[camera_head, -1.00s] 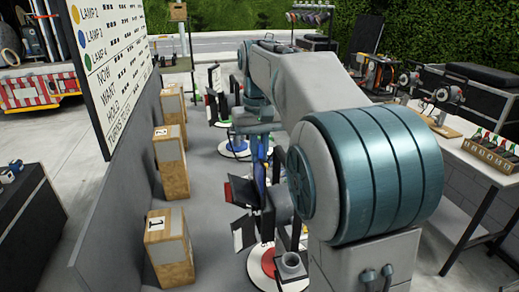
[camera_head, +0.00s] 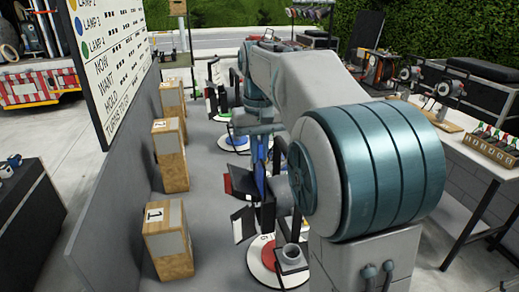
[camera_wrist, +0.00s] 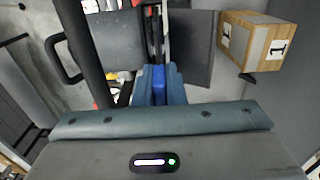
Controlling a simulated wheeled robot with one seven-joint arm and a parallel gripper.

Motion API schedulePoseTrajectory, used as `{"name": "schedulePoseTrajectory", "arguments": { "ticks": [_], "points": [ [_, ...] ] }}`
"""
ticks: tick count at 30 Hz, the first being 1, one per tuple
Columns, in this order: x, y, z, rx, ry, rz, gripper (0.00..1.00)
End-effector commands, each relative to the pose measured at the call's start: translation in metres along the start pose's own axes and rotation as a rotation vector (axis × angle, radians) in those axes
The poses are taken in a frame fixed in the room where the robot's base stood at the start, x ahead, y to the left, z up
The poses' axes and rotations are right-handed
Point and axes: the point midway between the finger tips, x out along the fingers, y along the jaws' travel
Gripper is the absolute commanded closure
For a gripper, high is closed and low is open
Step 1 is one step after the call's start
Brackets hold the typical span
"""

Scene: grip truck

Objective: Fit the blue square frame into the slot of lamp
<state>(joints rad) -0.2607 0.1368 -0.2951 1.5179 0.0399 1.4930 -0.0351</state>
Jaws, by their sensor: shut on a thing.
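The blue square frame (camera_wrist: 158,76) is pinched between the two teal fingers of my gripper (camera_wrist: 158,84). It shows nearly edge-on in the wrist view, and only a blue strip is visible in the head view (camera_head: 262,184). The near lamp has dark flaps (camera_head: 242,181) and stands on a round white base (camera_head: 257,268) with a red patch. In the wrist view its dark flap (camera_wrist: 190,50) is just beyond my fingers. The frame is upright at the lamp's front; I cannot tell whether it is inside the slot.
A wooden block marked 1 (camera_head: 168,243) stands left of the lamp, with more blocks behind it along a grey wall (camera_head: 110,205). Other lamps on round bases (camera_head: 232,144) stand farther back.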

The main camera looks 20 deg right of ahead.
Motion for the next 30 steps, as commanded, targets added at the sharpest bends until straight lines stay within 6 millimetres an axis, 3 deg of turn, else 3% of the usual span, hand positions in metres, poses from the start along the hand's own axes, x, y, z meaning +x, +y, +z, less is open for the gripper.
{"name": "schedulePoseTrajectory", "arguments": {
  "ticks": [30],
  "points": [
    [0.032, 0.0, 0.0, 0.001, 0.0, 0.0, 1.0]
  ]
}}
